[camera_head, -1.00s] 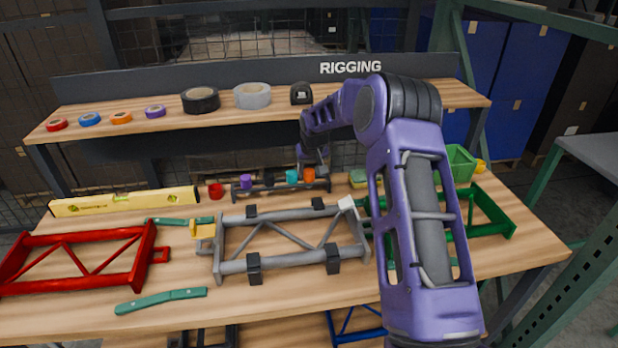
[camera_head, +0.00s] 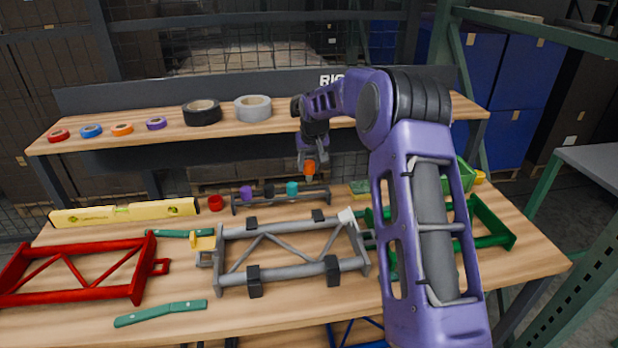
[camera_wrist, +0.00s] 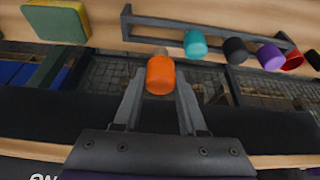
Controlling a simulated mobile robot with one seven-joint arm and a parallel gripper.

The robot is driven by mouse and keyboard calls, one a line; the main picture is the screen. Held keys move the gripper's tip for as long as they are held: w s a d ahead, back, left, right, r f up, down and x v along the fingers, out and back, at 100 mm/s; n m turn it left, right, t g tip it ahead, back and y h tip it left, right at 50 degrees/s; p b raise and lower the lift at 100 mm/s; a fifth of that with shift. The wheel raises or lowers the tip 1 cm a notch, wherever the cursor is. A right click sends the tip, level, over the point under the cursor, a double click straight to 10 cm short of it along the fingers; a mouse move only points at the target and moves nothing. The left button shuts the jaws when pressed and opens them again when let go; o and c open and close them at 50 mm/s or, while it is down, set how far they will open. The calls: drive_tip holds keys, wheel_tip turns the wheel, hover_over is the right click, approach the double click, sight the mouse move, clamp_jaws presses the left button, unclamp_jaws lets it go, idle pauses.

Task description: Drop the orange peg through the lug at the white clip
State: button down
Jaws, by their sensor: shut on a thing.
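The orange peg (camera_head: 309,167) is held in my gripper (camera_head: 311,160), raised above the peg rack. In the wrist view the orange peg (camera_wrist: 160,75) sits between the two fingers of my gripper (camera_wrist: 160,90), which are shut on it. The white clip (camera_head: 347,216) is at the upper right corner of the grey frame (camera_head: 290,226). The lug by the white clip is too small to make out clearly, near the joint with the green frame (camera_head: 490,222). The gripper is behind and to the left of the white clip.
The rack (camera_head: 308,201) still holds purple (camera_head: 246,193), black (camera_head: 268,190) and teal (camera_head: 292,188) pegs. A yellow clip (camera_head: 203,241) is at the grey frame's left end. A red frame (camera_head: 80,268), a yellow level (camera_head: 125,213) and green straps lie left. The shelf (camera_head: 230,118) is behind.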

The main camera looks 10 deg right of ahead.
sight(309, 162)
wheel_tip(309, 162, up, 4)
drive_tip(key=shift+f+p, duration=0.15)
drive_tip(key=shift+p, duration=0.2)
drive_tip(key=shift+r+p, duration=1.6)
drive_tip(key=shift+r, duration=0.6)
